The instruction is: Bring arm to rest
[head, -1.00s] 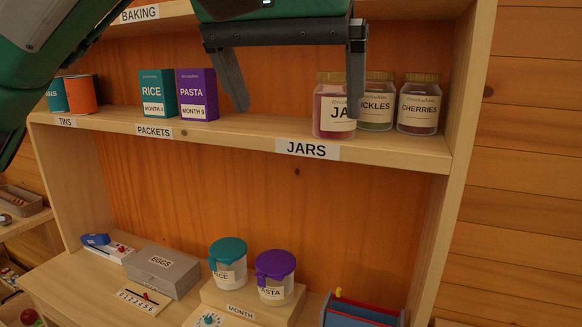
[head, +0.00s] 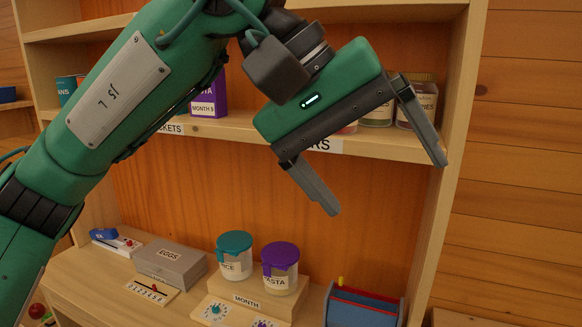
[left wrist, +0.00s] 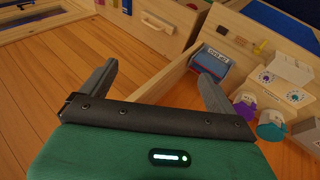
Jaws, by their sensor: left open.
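My left gripper (head: 388,183) is open and empty in the head view, in front of the shelf unit. Its arm comes in from the left and hides much of the upper shelf. In the left wrist view the two fingers (left wrist: 155,85) stand wide apart with nothing between them, over wooden floor and furniture. Behind the gripper, the jars (head: 418,100) stand on the shelf marked JARS, partly hidden. The purple pasta packet (head: 209,98) shows beside my arm. My right gripper is in neither view.
Below are a grey eggs box (head: 171,265), a teal-lidded rice canister (head: 234,257), a purple-lidded pasta canister (head: 280,268) and a blue-and-red holder (head: 362,308). The holder also shows in the left wrist view (left wrist: 211,62). Open space lies before the orange back panel.

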